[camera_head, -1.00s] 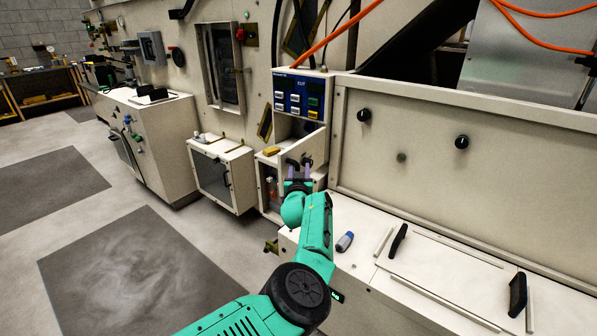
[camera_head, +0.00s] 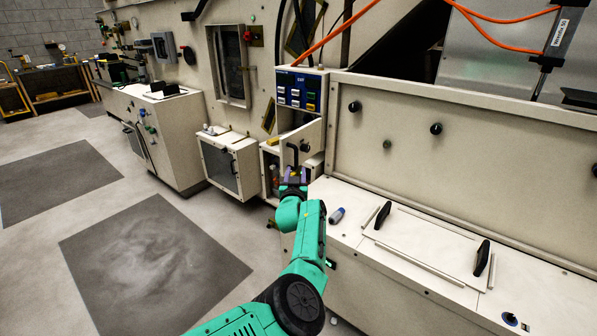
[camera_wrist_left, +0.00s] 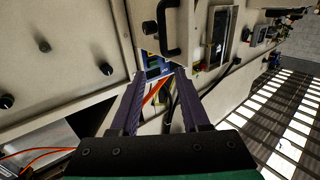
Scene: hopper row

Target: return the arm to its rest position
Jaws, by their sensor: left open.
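My left arm (camera_head: 304,240) is green and reaches from the bottom of the head view to the small cabinet under the blue button panel (camera_head: 298,90). My left gripper (camera_head: 294,169) is open in front of that cabinet. In the left wrist view, its two purple fingers (camera_wrist_left: 160,84) stand apart with nothing held between them. A black bar handle (camera_wrist_left: 172,30) on a pale door lies beyond the fingertips, apart from them. My right gripper does not show.
A low cabinet (camera_head: 230,165) stands left of my gripper. The floor at left, with dark mats (camera_head: 150,265), is clear.

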